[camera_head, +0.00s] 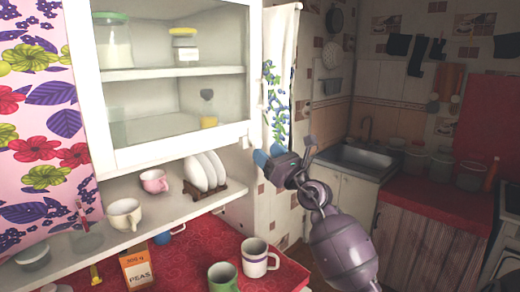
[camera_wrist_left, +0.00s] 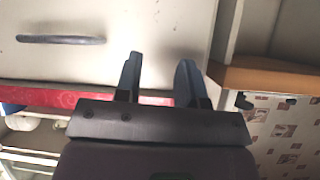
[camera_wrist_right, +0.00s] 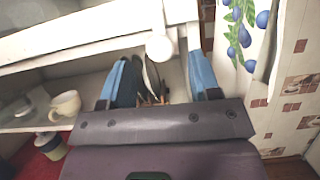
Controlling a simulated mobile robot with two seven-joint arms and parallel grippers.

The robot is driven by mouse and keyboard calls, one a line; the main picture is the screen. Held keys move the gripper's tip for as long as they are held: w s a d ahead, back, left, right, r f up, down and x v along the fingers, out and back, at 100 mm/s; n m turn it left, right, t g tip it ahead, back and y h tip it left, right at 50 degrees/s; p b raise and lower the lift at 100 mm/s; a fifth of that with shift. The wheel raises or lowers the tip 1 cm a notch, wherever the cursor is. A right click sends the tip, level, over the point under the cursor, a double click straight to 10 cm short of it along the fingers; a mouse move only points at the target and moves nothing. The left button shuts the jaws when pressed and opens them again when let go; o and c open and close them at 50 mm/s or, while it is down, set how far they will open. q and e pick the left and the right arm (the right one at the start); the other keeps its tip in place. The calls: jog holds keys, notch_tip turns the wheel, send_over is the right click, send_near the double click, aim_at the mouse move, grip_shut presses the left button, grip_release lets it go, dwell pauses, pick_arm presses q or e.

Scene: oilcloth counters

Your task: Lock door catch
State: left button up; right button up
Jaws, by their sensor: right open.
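The white cabinet has a glazed door (camera_head: 180,75) that looks closed or nearly closed, and a small light catch or knob (camera_head: 245,141) at its lower right corner. In the right wrist view a round white knob (camera_wrist_right: 159,48) on the lower door frame shows just beyond my right gripper's fingers. My right gripper (camera_head: 269,155) is open, with blue fingers, just below and right of that corner. I cannot tell whether it touches the knob. My left gripper (camera_wrist_left: 160,80) shows only in its own wrist view; it is open and empty, before a pale panel with a dark handle (camera_wrist_left: 60,39).
Below the door, an open shelf holds a plate rack (camera_head: 205,172), a pink cup (camera_head: 154,181) and a cream cup (camera_head: 124,214). Mugs (camera_head: 258,257) and a peas box (camera_head: 137,268) stand on the red counter. A patterned towel (camera_head: 279,75) hangs right of the cabinet.

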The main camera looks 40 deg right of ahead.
jog(key=b+v, duration=0.1)
jog(key=v, duration=0.5)
jog(key=shift+s, duration=0.1)
dwell(0.4)
